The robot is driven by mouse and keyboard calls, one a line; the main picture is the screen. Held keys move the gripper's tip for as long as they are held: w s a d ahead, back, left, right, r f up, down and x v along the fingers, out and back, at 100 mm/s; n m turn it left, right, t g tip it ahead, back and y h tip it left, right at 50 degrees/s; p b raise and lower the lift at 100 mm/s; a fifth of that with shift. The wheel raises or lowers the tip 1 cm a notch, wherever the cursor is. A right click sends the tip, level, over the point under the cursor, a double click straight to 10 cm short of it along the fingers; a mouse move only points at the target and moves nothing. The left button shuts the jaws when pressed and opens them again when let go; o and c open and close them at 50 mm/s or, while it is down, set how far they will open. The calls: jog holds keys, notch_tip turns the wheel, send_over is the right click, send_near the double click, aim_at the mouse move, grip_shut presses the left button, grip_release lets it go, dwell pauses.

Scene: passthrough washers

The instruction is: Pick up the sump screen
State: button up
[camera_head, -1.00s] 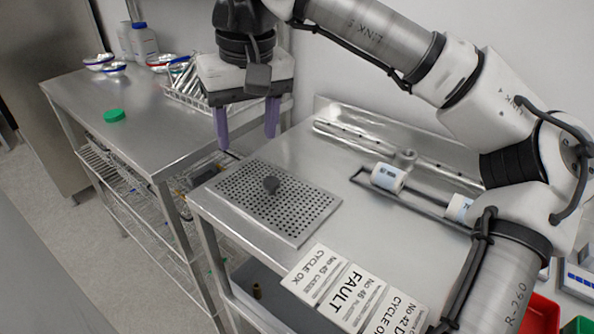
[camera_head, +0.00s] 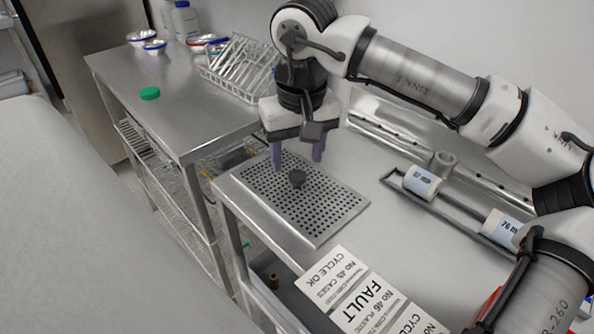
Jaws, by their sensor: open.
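The sump screen (camera_head: 318,211) is a flat grey perforated plate with a dark round knob (camera_head: 297,178) near its far left part. It lies on the left part of a steel table (camera_head: 384,226). My gripper (camera_head: 297,160) points down with its two purple fingers apart and nothing between them. The fingertips appear just above and behind the knob in the picture. I cannot tell the exact height of the fingertips over the plate.
Printed cards (camera_head: 369,300) lie in front of the screen. A rail with white labelled rolls (camera_head: 421,182) stands to the right. Another steel table (camera_head: 180,110) at left holds a wire rack (camera_head: 238,70), bowls and a green lid (camera_head: 150,93).

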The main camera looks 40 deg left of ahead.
aim_at(297, 174)
jog(key=f, duration=0.4)
jog(key=shift+w+a+f, duration=0.1)
jog(key=shift+w+a, duration=0.15)
jog(key=shift+c, duration=0.4)
grip_shut()
